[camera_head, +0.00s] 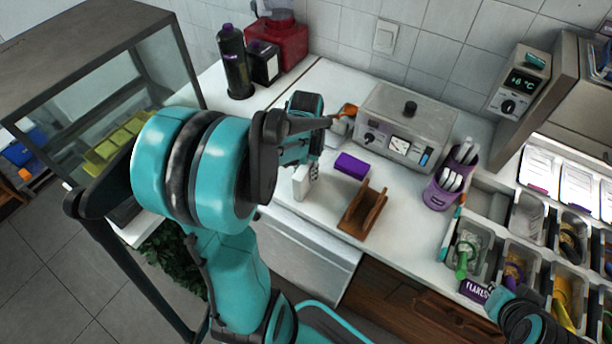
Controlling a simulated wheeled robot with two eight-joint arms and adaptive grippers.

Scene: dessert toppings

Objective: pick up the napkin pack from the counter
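A small purple pack (351,165), which looks like the napkin pack, lies flat on the white counter (401,211). It is just behind a brown wooden holder (363,209). My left arm reaches across the left half of the view. Its gripper end (305,178) is over the counter's front edge, left of the purple pack and apart from it. Pale and grey parts show there, largely hidden behind my arm, so I cannot tell how the fingers stand. Part of my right arm shows in the lower right corner; its gripper is not seen.
A grey appliance (404,130) with a dial stands behind the pack. A purple cup (443,188) of utensils is to the right, beside topping bins (469,245). A dark bottle (234,62) and red device (281,36) stand at the back left. A glass case (141,62) is at left.

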